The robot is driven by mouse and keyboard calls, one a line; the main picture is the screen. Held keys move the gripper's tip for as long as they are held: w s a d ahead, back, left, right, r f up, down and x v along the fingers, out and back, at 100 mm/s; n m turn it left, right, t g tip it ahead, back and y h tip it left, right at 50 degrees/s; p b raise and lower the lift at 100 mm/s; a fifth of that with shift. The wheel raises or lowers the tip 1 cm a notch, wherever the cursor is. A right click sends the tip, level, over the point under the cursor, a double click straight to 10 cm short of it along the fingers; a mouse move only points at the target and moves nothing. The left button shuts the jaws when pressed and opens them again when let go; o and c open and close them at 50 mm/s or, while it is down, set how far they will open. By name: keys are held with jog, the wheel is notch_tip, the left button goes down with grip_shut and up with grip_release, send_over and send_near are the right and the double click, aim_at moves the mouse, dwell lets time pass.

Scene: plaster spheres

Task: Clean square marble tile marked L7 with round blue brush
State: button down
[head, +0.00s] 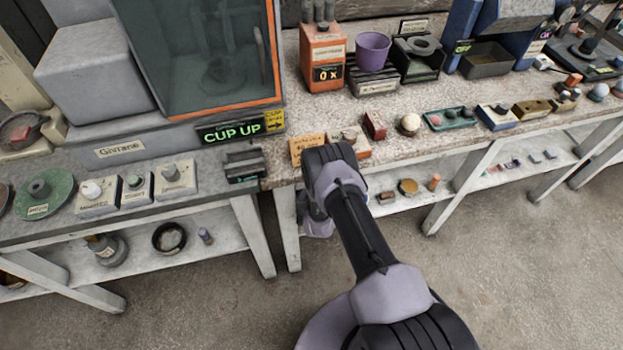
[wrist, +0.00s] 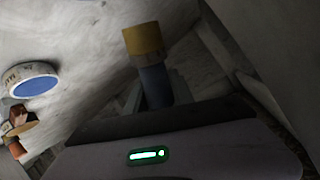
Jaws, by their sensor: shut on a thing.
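My gripper (wrist: 156,88) is shut on a blue-grey cylinder (wrist: 156,86) with a yellow end (wrist: 144,39) in the wrist view. I cannot tell for sure whether this is the round blue brush. In the head view, my gripper (head: 317,226) is low at the front edge of the bench, mostly hidden by my wrist, and the held thing does not show. A white round piece with a blue face (wrist: 36,84) and a label on its side is at the left of the wrist view, apart from my gripper. I cannot make out a tile marked L7.
A grey machine with a CUP UP sign (head: 231,130) stands left on the bench. A purple cup (head: 372,51) and several small items line the bench behind my arm. A brown disc (head: 408,187) lies on the lower shelf. The floor (head: 520,270) at right is clear.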

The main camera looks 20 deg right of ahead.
notch_tip(320, 180, down, 6)
jog(key=b, duration=0.5)
jog(key=shift+s+r, duration=0.1)
jog(key=shift+f, duration=0.8)
dwell(1.6)
notch_tip(320, 180, up, 7)
jog(key=p, duration=0.6)
dwell(0.4)
jog(key=shift+s, duration=0.1)
